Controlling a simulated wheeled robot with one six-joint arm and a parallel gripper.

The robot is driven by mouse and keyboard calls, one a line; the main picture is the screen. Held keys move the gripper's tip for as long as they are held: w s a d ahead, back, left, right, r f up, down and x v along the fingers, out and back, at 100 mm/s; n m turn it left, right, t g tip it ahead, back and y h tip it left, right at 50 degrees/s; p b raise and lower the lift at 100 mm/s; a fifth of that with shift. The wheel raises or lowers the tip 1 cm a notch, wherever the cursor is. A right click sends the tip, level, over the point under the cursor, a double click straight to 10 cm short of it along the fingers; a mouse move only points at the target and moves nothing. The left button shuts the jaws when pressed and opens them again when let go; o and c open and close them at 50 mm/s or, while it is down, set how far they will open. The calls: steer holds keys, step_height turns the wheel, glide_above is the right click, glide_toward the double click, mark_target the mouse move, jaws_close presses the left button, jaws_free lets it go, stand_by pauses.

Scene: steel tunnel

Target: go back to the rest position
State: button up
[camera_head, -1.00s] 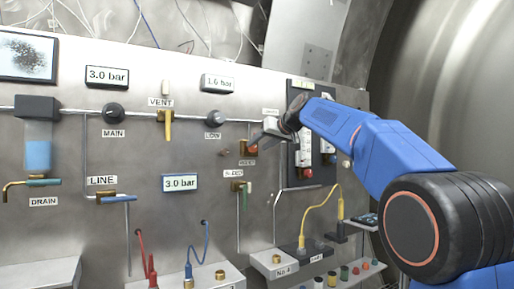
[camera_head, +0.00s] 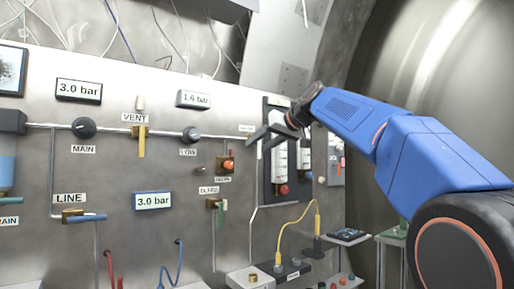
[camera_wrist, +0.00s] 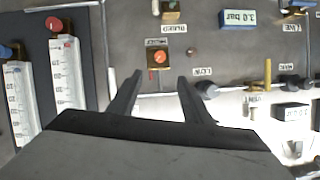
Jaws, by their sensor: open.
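My gripper (camera_head: 266,134) is at the end of my blue arm, in front of the right part of the steel panel (camera_head: 110,190). In the wrist view my gripper (camera_wrist: 158,82) has its two dark fingers spread apart with nothing between them. Beyond the fingertips is an orange-red button (camera_wrist: 159,57) on the panel, apart from the fingers. The same button (camera_head: 229,165) shows in the head view, left of and below the gripper. How far the fingertips are from the panel is hard to tell.
Two flow meters with red (camera_wrist: 54,24) and blue (camera_wrist: 5,50) knobs stand beside the gripper. The panel carries the MAIN knob (camera_head: 84,128), the yellow VENT lever (camera_head: 141,143) and the LOW knob (camera_head: 190,134). A yellow cable (camera_head: 297,225) loops lower down. The curved tunnel wall is at right.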

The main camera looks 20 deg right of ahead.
stand_by(0.4)
steer(key=s+f+g+h, duration=0.1)
steer(key=s+f+g, duration=0.1)
steer(key=s+f, duration=1.1)
steer(key=s+f+m+g+h, duration=0.1)
steer(key=s+f+g+h, duration=0.1)
steer(key=s+f, duration=1.2)
steer(key=s+f+m+g+h, duration=0.1)
steer(key=s+f, duration=1.3)
steer(key=f, duration=1.5)
steer(key=g+h, duration=0.1)
steer(key=g, duration=0.1)
steer(key=shift+s+d+f+g, duration=0.15)
steer(key=shift+s+g, duration=0.1)
steer(key=shift+g, duration=0.15)
steer(key=shift+w, duration=0.1)
step_height(320, 180, up, 56)
steer(key=n+t+y, duration=0.2)
steer(key=t+y, duration=0.3)
steer(key=t, duration=0.3)
glide_above(231, 164)
steer(key=s+d, duration=0.3)
steer(key=s, duration=0.5)
steer(key=s+d, duration=0.4)
steer(key=s, duration=0.4)
steer(key=x, duration=1.7)
steer(key=shift+a+f, duration=0.1)
steer(key=shift+a, duration=0.15)
